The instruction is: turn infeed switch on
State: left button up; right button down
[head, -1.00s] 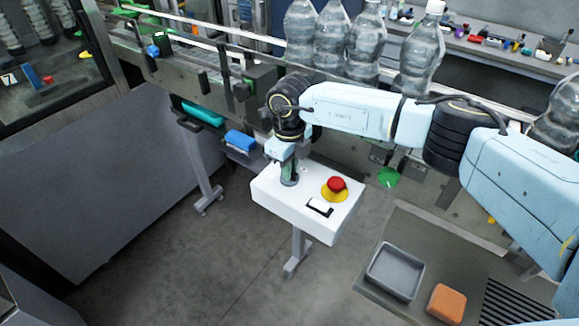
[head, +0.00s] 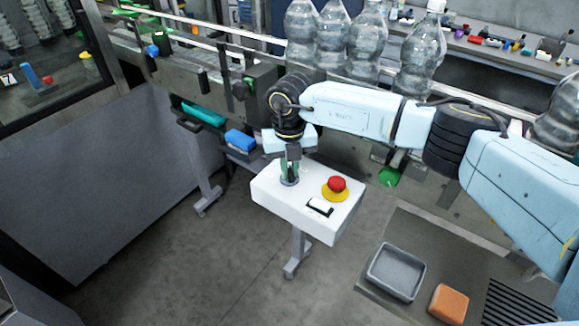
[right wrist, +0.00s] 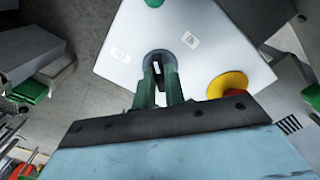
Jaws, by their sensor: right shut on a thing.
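The infeed switch (head: 289,181) is a round dark knob with a grey base on the white control box (head: 313,225). My right gripper (head: 290,172) points down onto it from above. In the right wrist view, its two green fingers (right wrist: 160,82) are shut on the switch (right wrist: 158,62), one on each side. The fingers hide much of the knob, so its exact angle is hard to tell. My left gripper is not in view.
A red emergency button (head: 337,184) on a yellow base sits close to the right of the switch. A black and white rocker (head: 320,207) is in front. Large bottles (head: 418,55) stand on the conveyor behind. A grey tray (head: 396,271) and orange block (head: 448,303) lie at lower right.

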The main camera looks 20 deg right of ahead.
aim_at(290, 170)
jog(key=m, duration=0.4)
jog(key=shift+r+m, duration=0.1)
jog(key=shift+m, duration=0.2)
jog(key=shift+m+p, duration=0.7)
jog(key=shift+m, duration=1.9)
jog(key=c, duration=1.5)
grip_release()
jog(key=shift+o, duration=0.2)
notch_tip(290, 170, up, 13)
jog(key=b, duration=0.2)
jog(key=shift+r, duration=0.15)
